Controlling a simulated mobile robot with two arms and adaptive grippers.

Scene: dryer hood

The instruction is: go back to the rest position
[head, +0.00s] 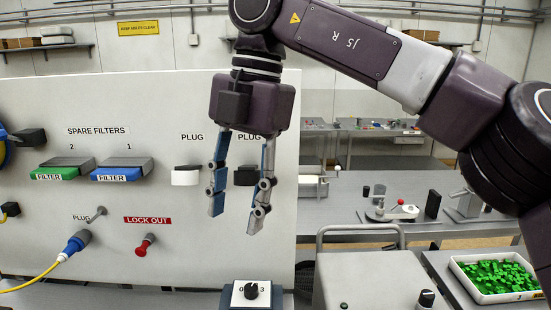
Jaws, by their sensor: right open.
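My right gripper (236,205) hangs in front of the white panel near its right edge, with its arm coming in from the upper right. Its two fingers point down and stand apart, with nothing between them. It covers part of the right PLUG label and the dark plug holder (244,176) behind it. A switch box with a black knob (251,290) is below the fingertips, apart from them. My left gripper does not show.
The white panel (120,110) carries a green filter (62,171), a blue filter (120,173), a red lock-out knob (146,245) and a blue plug (76,241) on a yellow cable. At right are benches and a tray (458,267) of green pieces.

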